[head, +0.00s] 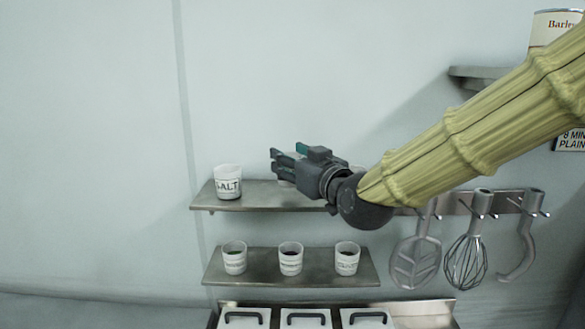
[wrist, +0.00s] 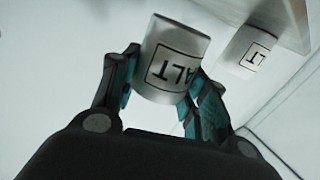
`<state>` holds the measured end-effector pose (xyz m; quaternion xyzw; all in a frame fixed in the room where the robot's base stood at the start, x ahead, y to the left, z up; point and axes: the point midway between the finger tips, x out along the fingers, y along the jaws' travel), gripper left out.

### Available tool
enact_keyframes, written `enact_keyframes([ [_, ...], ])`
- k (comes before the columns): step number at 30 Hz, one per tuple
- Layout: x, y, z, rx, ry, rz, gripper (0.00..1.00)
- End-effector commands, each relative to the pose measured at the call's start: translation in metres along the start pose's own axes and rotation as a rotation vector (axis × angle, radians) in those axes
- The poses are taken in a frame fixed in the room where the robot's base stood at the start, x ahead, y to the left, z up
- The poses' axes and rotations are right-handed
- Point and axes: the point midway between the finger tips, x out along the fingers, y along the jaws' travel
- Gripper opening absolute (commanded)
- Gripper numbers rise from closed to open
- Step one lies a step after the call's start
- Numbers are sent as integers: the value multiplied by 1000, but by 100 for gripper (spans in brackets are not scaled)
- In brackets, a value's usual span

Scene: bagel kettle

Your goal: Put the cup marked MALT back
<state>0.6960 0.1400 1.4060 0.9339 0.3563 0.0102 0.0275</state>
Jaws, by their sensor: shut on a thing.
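My gripper (head: 280,161) is at the upper shelf's height in the head view, with its fingers pointing left. In the wrist view my gripper (wrist: 163,82) is shut on a white cup (wrist: 172,58), one finger on each side. Its label shows upside down and reads "ALT"; the first letter is hidden, so I cannot tell MALT from SALT. A second white cup (head: 228,184) stands upright at the left end of the upper shelf (head: 250,204). Its label also reads only "ALT" clearly. That cup also shows at the right in the wrist view (wrist: 247,52).
Below, a lower shelf (head: 316,276) holds a left cup (head: 234,260), a middle cup (head: 291,262) and a right cup (head: 347,261). Utensils, including a whisk (head: 466,259), hang at the right. A barley tin (head: 553,28) stands at the top right. Lidded bins lie below.

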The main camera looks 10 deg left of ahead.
Motion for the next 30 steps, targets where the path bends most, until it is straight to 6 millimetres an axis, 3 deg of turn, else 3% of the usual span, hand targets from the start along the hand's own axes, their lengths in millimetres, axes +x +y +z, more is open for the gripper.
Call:
enact_keyframes([
  [7, 0, -1, 23, 2, -4, 0, 22],
  [21, 0, -2, 31, 1, -1, 0, 22],
  [22, 0, -2, 30, 1, -1, 0, 48],
  [25, 0, -2, 29, 1, -2, 0, 66],
  [30, 0, -2, 29, 1, -2, 0, 66],
])
